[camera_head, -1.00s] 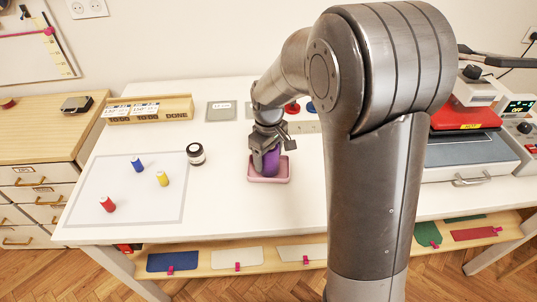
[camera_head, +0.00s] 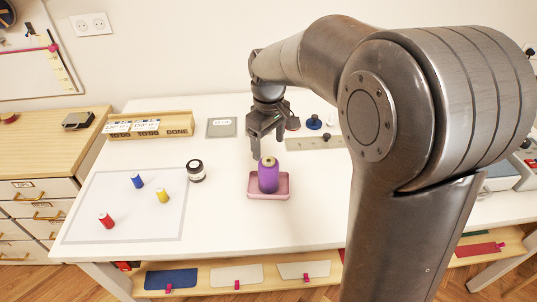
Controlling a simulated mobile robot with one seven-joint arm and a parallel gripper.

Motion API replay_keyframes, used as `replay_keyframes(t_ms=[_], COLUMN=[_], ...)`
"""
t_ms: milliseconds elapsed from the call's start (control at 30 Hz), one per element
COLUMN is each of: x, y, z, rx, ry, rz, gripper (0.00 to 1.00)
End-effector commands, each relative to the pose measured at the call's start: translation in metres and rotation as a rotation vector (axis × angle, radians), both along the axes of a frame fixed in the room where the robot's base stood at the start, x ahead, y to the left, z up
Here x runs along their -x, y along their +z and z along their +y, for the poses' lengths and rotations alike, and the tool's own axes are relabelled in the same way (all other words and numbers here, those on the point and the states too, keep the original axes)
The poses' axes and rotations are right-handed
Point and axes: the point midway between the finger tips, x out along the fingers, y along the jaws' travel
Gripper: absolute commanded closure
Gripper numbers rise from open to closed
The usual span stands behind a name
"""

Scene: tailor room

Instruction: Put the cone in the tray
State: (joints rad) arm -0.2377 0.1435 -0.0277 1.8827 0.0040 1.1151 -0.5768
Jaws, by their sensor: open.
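The purple thread cone (camera_head: 268,176) stands upright in the small pink tray (camera_head: 269,194) on the white table. My gripper (camera_head: 266,148) is above and behind the cone, with its fingers pointing down. It is open and holds nothing. The cone appears clear of the fingers, with its tan top showing.
A black-and-white jar (camera_head: 196,170) stands left of the tray. Blue (camera_head: 137,180), yellow (camera_head: 162,195) and red (camera_head: 106,220) spools stand on a pale mat (camera_head: 90,190). A wooden box (camera_head: 150,128) and a grey square (camera_head: 222,127) lie behind. Table space in front of the tray is clear.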

Motion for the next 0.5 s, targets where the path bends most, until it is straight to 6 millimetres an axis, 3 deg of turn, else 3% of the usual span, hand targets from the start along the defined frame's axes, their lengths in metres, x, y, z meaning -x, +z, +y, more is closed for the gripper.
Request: replay_keyframes(t_ms=[267, 367, 500], x=[0.004, 0.016, 0.047], y=[0.013, 0.023, 0.044], z=[-0.003, -0.012, -0.031], rx=[-0.002, -0.010, -0.030], ry=[-0.014, -0.057, -0.166], rz=[-0.008, -0.037, -0.104], gripper=[0.26, 0.26, 0.26])
